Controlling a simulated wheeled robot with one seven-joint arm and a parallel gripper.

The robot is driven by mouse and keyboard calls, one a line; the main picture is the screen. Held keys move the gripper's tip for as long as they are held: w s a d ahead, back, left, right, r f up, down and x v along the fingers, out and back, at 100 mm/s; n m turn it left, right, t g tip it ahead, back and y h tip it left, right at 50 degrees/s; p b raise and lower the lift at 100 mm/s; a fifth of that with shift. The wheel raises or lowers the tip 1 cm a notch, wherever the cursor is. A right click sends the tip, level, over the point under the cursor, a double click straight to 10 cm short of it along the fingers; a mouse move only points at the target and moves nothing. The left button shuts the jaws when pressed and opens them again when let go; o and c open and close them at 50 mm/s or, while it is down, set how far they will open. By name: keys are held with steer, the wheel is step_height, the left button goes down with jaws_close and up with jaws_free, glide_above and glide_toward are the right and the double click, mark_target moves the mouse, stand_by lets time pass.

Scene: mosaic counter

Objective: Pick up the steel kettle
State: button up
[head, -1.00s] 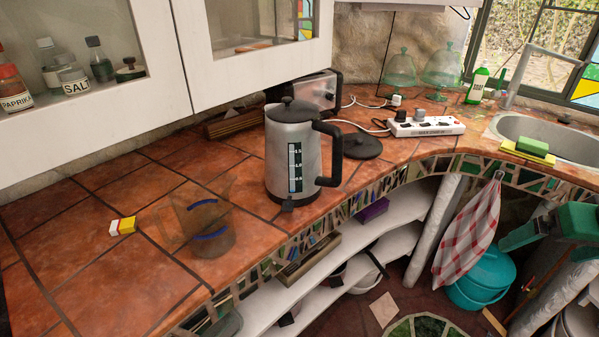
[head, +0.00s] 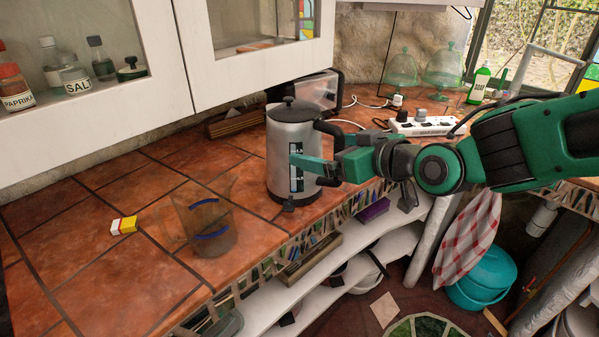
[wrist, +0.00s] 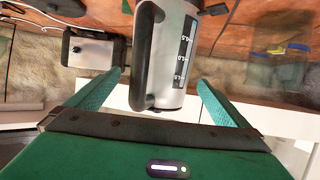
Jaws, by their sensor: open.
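The steel kettle (head: 283,146) stands upright on the tiled counter, with a dark lid, a dark handle on its right and a level window on its front. My gripper (head: 313,168) is open and reaches in from the right at the kettle's handle side, covering part of the handle. In the wrist view the kettle (wrist: 172,60) and its dark handle (wrist: 146,50) lie between the two green fingers of my gripper (wrist: 160,95), with a gap on each side. I cannot tell whether a finger touches the kettle.
A smoky see-through jug (head: 205,225) and a small yellow and white box (head: 124,225) stand to the left. A toaster (head: 318,91) is behind the kettle, and a power strip (head: 424,127) with cables is to the right. Cabinets (head: 100,120) hang above. The left counter is mostly clear.

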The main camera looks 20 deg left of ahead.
mark_target(312, 146)
steer(key=shift+x, duration=3.15)
steer(key=shift+a+r, duration=0.1)
steer(key=shift+r, duration=0.1)
steer(key=shift+c, duration=0.3)
